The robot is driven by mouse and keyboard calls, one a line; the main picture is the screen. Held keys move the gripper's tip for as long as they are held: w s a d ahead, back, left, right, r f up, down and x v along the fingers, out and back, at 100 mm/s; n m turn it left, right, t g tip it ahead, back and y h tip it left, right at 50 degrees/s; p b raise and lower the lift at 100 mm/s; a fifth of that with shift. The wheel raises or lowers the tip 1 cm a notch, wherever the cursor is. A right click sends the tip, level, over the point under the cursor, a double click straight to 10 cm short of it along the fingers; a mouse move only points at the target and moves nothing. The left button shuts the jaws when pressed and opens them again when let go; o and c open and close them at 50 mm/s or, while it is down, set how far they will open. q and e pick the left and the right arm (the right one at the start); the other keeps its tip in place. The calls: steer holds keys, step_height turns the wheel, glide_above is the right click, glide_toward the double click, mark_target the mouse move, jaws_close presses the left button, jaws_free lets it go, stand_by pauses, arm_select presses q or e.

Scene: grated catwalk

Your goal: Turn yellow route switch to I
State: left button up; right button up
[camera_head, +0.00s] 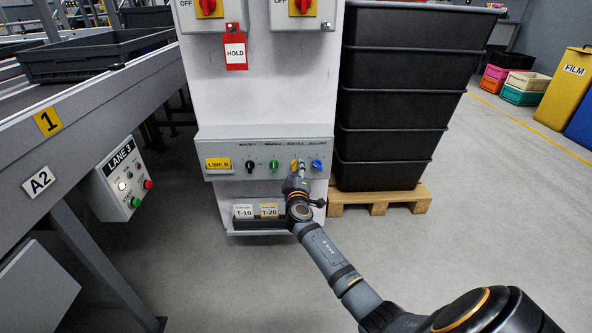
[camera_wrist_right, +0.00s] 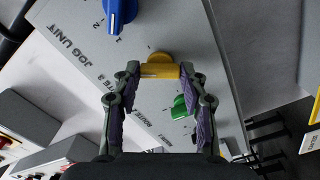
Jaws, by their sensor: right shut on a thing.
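The yellow route switch (camera_head: 294,164) sits on the grey control panel (camera_head: 225,144), between a green and a blue knob. In the right wrist view the yellow switch (camera_wrist_right: 159,71) lies between the two fingertips of my right gripper (camera_wrist_right: 159,76). The fingers are shut on its handle bar from both sides. In the head view my right gripper (camera_head: 299,176) reaches up to the panel and partly covers the switch. The marks by the yellow switch are too small or covered to read. My left gripper is not in view.
The blue knob (camera_wrist_right: 119,12) and green knob (camera_wrist_right: 180,107) are close beside the fingers. A black knob (camera_head: 250,167) is farther left. Below is a tray with T-10 and T-20 tags (camera_head: 243,211). Stacked black crates (camera_head: 393,145) stand right of the panel.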

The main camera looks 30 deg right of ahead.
steer(key=n+p, duration=0.1)
steer(key=n, duration=0.2)
steer(key=shift+n+p, duration=0.35)
steer(key=shift+n, duration=1.15)
steer(key=shift+f+n, duration=0.1)
steer(key=shift+n, duration=0.2)
steer(key=o, duration=1.1)
steer(key=shift+o, duration=0.2)
steer(key=v, duration=1.2)
